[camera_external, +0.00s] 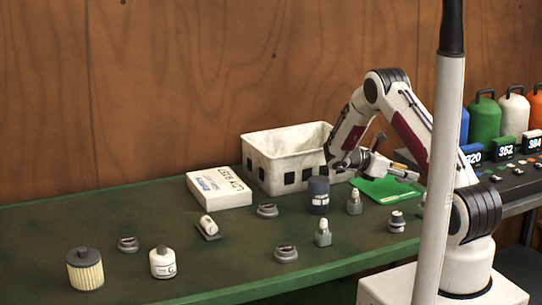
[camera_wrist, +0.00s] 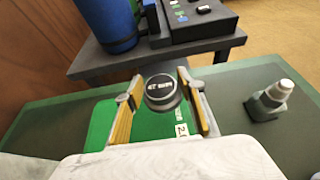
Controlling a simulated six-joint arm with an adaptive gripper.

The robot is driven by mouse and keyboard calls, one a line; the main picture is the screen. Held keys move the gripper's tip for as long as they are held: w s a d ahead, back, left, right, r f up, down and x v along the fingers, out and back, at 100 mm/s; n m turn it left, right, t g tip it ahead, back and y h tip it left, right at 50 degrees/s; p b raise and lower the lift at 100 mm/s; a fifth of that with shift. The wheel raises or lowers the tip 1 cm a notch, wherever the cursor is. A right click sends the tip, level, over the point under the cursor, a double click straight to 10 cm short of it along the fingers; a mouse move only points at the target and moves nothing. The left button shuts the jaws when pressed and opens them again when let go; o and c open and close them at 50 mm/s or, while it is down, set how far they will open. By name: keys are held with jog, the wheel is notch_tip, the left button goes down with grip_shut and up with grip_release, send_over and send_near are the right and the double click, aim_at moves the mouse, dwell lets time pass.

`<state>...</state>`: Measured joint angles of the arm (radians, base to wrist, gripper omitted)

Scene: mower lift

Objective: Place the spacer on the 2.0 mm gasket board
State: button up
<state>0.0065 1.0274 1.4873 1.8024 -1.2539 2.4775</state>
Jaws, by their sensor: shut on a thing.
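My gripper (camera_wrist: 160,98) is shut on a dark round spacer (camera_wrist: 161,90) with white lettering on its top face. The spacer sits between the two yellow-padded fingers. The green gasket board (camera_wrist: 104,122) lies beneath the gripper in the wrist view, with a white label reading "2.0" partly visible. In the external view the board (camera_external: 378,194) lies flat on the table, right of the white bin, and my gripper (camera_external: 408,174) is above its right part. The spacer is hard to make out there. Whether the spacer touches the board cannot be told.
A white bin (camera_external: 262,170) and a white box (camera_external: 218,190) stand behind. A dark cylinder (camera_external: 318,197), a grey fitting with a pale top (camera_external: 354,204) and a dark knob-like part (camera_external: 396,223) stand near the board. A console with coloured jugs (camera_external: 484,118) is at right.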

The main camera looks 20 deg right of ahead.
aim_at(403, 192)
jog(key=shift+f, duration=0.1)
jog(key=shift+f, duration=1.8)
jog(key=o, duration=1.4)
jog(key=shift+f, duration=0.1)
jog(key=shift+c, duration=0.2)
jog(key=shift+v, duration=3.85)
